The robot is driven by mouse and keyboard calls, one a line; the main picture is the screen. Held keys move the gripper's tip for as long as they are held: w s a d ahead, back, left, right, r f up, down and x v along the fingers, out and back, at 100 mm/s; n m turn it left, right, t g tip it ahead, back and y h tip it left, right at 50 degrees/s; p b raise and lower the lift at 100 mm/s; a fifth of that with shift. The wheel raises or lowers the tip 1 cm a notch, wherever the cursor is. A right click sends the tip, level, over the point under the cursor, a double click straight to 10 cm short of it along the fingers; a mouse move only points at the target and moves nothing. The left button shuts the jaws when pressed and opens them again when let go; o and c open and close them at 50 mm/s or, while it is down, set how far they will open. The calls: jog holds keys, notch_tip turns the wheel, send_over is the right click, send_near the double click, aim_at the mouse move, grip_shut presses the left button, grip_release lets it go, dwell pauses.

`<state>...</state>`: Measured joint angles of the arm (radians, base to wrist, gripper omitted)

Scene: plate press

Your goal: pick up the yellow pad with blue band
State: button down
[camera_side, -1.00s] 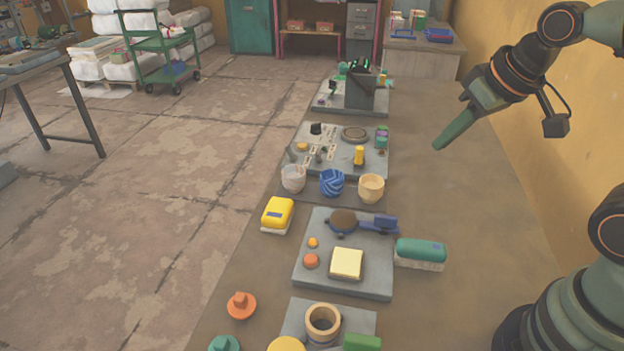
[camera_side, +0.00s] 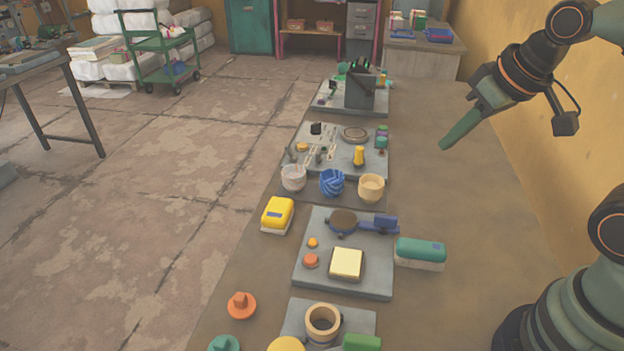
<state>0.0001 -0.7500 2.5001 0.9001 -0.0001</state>
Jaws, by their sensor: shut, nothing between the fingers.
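The yellow pad with a blue band (camera_side: 278,213) lies at the left edge of the table, left of a grey plate. It has a pale underside. My gripper (camera_side: 443,147) is shut and empty, raised over the right part of the table. It is well to the right of the yellow pad and farther back, pointing down to the left.
The grey plate (camera_side: 310,280) holds a cream block (camera_side: 346,263) and orange knobs. A green pad (camera_side: 420,252) lies to its right. Three cups, including a blue one (camera_side: 332,183), stand behind it. Bare table (camera_side: 450,200) lies below my gripper.

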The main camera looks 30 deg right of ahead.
grip_release()
jog(key=m+g, duration=0.6)
jog(key=m, duration=0.3)
send_over(277, 208)
notch_tip(277, 208, down, 13)
jog(key=f, duration=0.5)
jog(key=shift+s, duration=0.3)
jog(key=shift+w+f, duration=0.15)
jog(key=shift+f, duration=1.4)
jog(key=shift+w+f, duration=0.15)
jog(key=shift+f, duration=1.4)
